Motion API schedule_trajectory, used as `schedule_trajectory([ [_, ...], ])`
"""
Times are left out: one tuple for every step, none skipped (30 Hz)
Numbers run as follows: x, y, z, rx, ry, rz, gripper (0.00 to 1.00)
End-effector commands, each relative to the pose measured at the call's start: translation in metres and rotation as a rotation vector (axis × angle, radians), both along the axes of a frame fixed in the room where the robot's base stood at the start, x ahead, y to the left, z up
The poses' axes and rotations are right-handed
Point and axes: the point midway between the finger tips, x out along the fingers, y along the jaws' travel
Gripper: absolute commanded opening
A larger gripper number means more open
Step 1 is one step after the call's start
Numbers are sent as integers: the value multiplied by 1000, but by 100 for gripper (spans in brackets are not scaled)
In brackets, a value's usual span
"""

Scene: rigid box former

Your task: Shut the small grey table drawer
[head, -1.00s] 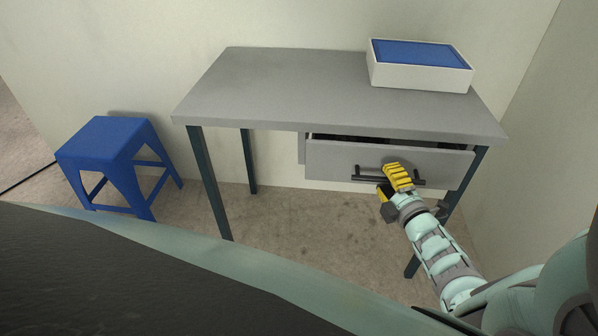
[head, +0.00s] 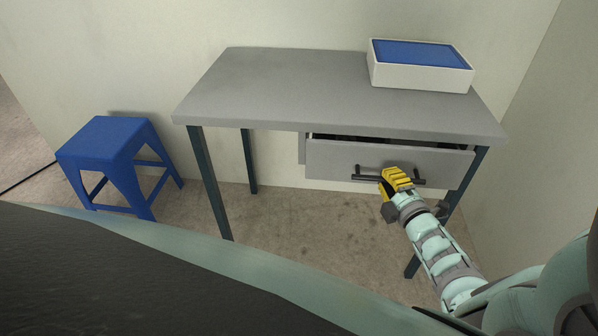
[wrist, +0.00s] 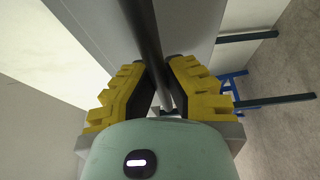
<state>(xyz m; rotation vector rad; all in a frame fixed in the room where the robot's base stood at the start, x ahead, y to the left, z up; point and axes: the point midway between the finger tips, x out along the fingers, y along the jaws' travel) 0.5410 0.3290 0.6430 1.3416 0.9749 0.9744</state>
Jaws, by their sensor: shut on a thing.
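The grey table drawer (head: 335,162) is partly open under the right part of the grey table (head: 270,90). A dark gap shows above its front. A black bar handle (head: 365,176) runs across the drawer front. My gripper (head: 392,180) has yellow fingers and is at the handle, right of its middle. In the wrist view the two yellow fingers (wrist: 163,85) stand on either side of the dark handle bar (wrist: 143,35) and are shut on it. The inside of the drawer is mostly hidden by the tabletop.
A white box with a blue top (head: 420,75) stands on the table's back right. A blue stool (head: 110,150) stands on the floor left of the table. A wall is close on the right. The floor below the drawer (head: 300,220) is clear.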

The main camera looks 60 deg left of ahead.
Motion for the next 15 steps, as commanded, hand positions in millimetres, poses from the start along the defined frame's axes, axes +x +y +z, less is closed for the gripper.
schedule_trajectory([
  [0,0,0,0,-1,1,0],
  [0,0,0,0,-1,1,0],
  [0,1,-1,0,-1,1,0],
  [1,2,-1,0,-2,1,0],
  [3,4,-2,0,-2,1,0],
  [6,8,-3,1,-3,1,0],
  [9,11,-3,2,-4,2,0],
  [12,15,-4,1,-6,2,0],
  [15,19,-4,2,-5,2,0],
  [18,22,-4,0,-5,2,0],
  [20,25,-4,0,-5,2,0],
  [24,29,-3,2,-5,2,0],
  [25,31,-3,2,-4,2,0],
  [27,33,-2,2,-5,2,0],
  [28,35,-1,2,-4,2,0],
])
